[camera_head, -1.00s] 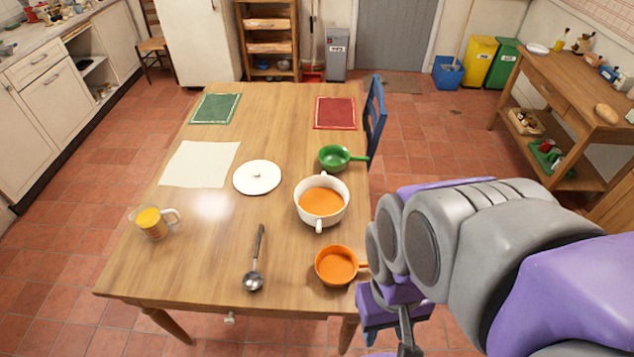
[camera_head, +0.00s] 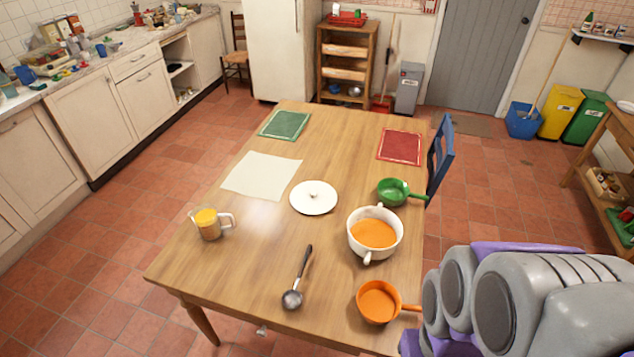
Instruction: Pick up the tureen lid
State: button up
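The tureen lid (camera_head: 314,198) is a round white lid with a small knob on top. It lies flat on the wooden table (camera_head: 240,245), near the middle. The white two-handled tureen (camera_head: 356,245) stands uncovered to the lid's lower right, with orange soup (camera_head: 373,233) inside. My arm shows at the lower right, beyond the table's right edge and well away from the lid. My gripper is outside the picture.
A cream cloth (camera_head: 261,175) lies left of the lid. A green pan (camera_head: 393,192), an orange pan (camera_head: 379,302), a ladle (camera_head: 298,280) and a glass jug (camera_head: 209,224) stand or lie around it. A blue chair (camera_head: 441,155) is at the right edge.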

aim_at(310, 197)
jog(key=i+j, duration=0.1)
jog(key=j, duration=0.25)
jog(key=i+j, duration=0.1)
jog(key=j, duration=0.55)
jog(key=i+j+z, duration=0.1)
jog(key=j+z, duration=1.25)
jog(key=i+j+z, duration=0.1)
jog(key=z, duration=0.2)
jog(key=j, duration=0.45)
